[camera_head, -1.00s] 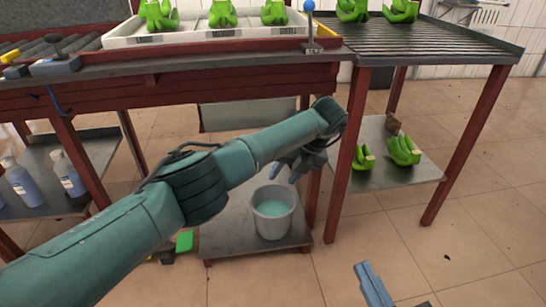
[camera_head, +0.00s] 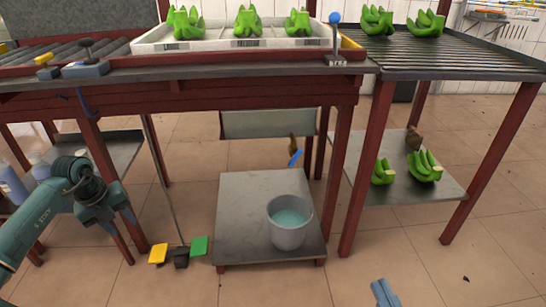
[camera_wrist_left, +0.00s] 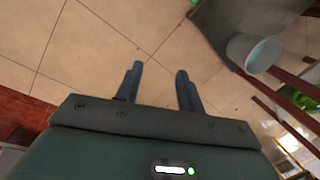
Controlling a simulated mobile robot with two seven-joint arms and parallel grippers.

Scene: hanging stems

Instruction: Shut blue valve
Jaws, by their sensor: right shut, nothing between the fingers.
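A small blue valve handle (camera_head: 295,158) shows under the bench in the head view, slanting beside a brownish fitting (camera_head: 293,142), above the bucket. It is too small to tell its exact setting. My left gripper (camera_head: 124,228) is low at the left, well away from the valve. In the left wrist view its two fingers (camera_wrist_left: 158,70) stand apart with nothing between them. My right gripper (camera_head: 383,292) shows at the bottom edge of the head view, shut and empty, over the floor.
A grey bucket (camera_head: 289,232) with pale teal liquid stands on a low shelf (camera_head: 240,185). Red legs (camera_head: 366,165) stand right of the valve. A blue-knobbed lever (camera_head: 335,30) is on the bench top. Yellow and green pads (camera_head: 199,246) lie left of the shelf.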

